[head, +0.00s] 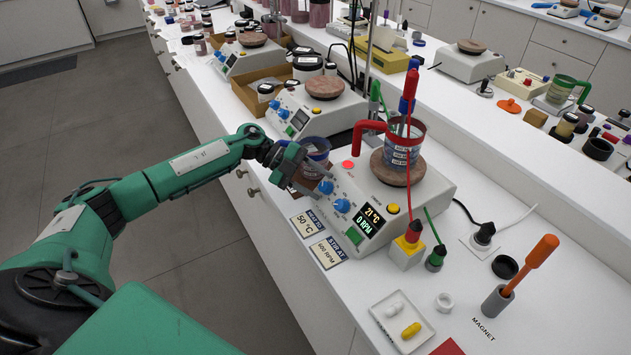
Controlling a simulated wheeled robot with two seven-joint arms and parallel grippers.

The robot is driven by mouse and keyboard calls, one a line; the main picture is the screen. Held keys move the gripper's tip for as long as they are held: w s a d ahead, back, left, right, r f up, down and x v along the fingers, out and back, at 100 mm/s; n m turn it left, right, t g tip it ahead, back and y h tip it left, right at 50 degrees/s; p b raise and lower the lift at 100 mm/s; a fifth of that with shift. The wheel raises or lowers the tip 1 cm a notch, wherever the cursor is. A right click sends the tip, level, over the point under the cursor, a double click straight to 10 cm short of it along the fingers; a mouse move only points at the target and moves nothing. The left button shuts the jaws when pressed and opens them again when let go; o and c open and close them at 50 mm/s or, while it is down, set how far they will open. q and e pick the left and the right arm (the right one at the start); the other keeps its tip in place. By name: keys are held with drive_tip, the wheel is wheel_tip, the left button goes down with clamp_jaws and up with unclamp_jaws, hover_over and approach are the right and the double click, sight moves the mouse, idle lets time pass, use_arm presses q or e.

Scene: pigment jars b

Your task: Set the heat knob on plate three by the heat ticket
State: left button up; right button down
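The nearest hotplate (432,195) shows 21 °C and 0 RPM on its display (367,219). Its front has two blue knobs, an upper-left one (325,187) and a lower-right one (342,205). The heat ticket (307,223), reading 50 °C, lies on the bench before it, beside the stir ticket (328,253), reading 400 RPM. My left gripper (314,184) looks open, its grey fingers pointing at the upper-left knob. That knob shows at the fingertips; I cannot tell whether they touch it. No plate number is readable. My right gripper is not in view.
A red-handled beaker (404,150) with probes stands on the hotplate's round top. A blue-rimmed jar (315,152) stands close behind my gripper. Another hotplate (318,112) is farther back. A white tray with capsules (402,322) and an orange-handled tool (530,265) are at the right front.

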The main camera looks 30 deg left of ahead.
use_arm(q)
drive_tip(key=shift+a, duration=0.1)
drive_tip(key=shift+a+r, duration=0.1)
drive_tip(key=shift+a, duration=0.25)
drive_tip(key=b+v, duration=0.3)
drive_tip(key=v, duration=1)
drive_tip(key=shift+b, duration=0.35)
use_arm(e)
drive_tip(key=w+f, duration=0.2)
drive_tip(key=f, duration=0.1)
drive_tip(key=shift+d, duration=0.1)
use_arm(q)
drive_tip(key=shift+r, duration=0.1)
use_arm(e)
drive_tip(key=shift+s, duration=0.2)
